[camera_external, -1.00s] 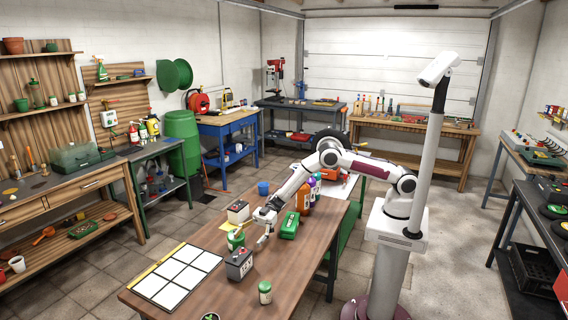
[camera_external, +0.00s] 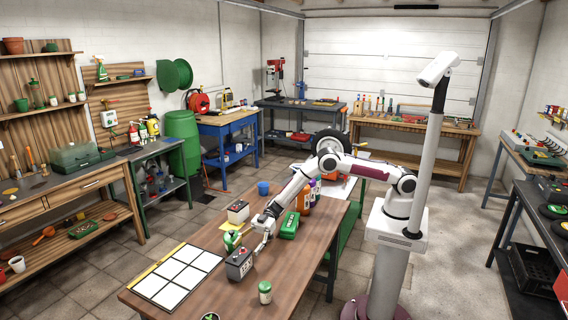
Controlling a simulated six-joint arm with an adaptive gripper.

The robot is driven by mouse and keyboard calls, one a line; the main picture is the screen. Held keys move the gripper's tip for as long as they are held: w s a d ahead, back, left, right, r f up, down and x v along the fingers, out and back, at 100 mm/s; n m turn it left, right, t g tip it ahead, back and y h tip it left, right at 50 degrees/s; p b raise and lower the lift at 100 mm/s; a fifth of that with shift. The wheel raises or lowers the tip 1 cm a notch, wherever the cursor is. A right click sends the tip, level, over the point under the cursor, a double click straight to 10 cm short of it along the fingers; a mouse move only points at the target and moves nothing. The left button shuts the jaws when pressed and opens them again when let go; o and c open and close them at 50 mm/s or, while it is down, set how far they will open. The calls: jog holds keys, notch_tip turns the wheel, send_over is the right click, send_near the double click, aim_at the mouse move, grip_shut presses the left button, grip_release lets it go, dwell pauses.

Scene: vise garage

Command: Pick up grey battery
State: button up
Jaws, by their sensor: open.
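My gripper (camera_external: 251,244) is open and empty, pointing down just above and behind the battery. One finger shows to the right of the battery's top. The other is hard to make out against the green item behind. I cannot tell whether the fingers touch the battery.
A green-and-white item (camera_external: 231,240) stands close behind the battery. A white grid panel (camera_external: 178,276) lies left.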

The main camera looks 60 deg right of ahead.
aim_at(241, 253)
jog(key=shift+s+f, duration=0.1)
jog(key=shift+f, duration=0.25)
jog(key=shift+a, duration=2.6)
jog(key=shift+r, duration=0.1)
grip_shut()
jog(key=shift+r, duration=0.25)
